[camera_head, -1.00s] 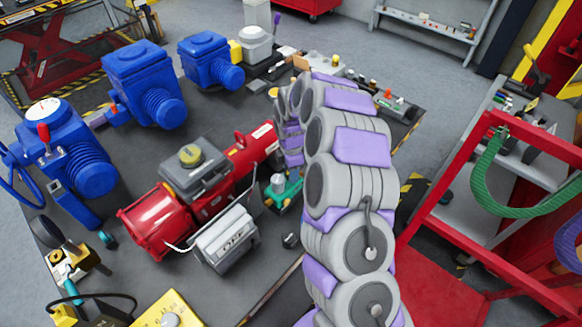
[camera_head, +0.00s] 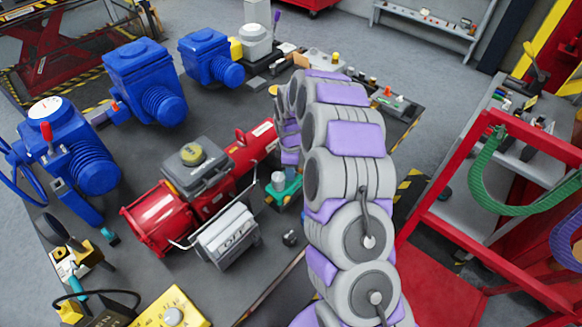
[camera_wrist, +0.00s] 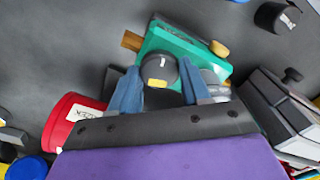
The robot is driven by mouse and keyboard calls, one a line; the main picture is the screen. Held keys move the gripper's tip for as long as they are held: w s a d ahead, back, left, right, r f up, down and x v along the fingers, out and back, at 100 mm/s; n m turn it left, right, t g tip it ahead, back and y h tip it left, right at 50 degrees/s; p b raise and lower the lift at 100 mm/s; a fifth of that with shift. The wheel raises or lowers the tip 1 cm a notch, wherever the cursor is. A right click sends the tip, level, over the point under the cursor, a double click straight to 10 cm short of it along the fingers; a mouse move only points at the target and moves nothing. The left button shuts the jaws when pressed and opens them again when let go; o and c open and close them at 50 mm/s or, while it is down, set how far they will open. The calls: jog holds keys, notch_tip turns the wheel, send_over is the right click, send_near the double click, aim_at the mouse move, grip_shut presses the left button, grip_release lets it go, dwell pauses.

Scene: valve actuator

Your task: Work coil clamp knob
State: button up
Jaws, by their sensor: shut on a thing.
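In the wrist view, a round black knob (camera_wrist: 159,69) with a yellow mark stands at a teal clamp block (camera_wrist: 205,70). My gripper (camera_wrist: 160,65) has its two blue-grey fingers on either side of this knob and is shut on it. The fingers' exact contact with the knob is hard to see. A tan knob (camera_wrist: 219,48) sticks out at the block's right end, clear of the fingers. In the head view, the teal block (camera_head: 287,191) sits right of the red actuator, partly behind my arm.
A red actuator (camera_head: 160,218) with a grey box labelled OFF (camera_head: 228,236) stands close by on the dark table. Blue valve actuators (camera_head: 145,80) stand at the left and back. A red frame (camera_head: 440,190) with a green hose (camera_head: 482,175) is at the right.

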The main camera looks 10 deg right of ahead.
jog(key=shift+w+r, duration=0.1)
jog(key=o, duration=1.1)
jog(key=shift+c, duration=0.2)
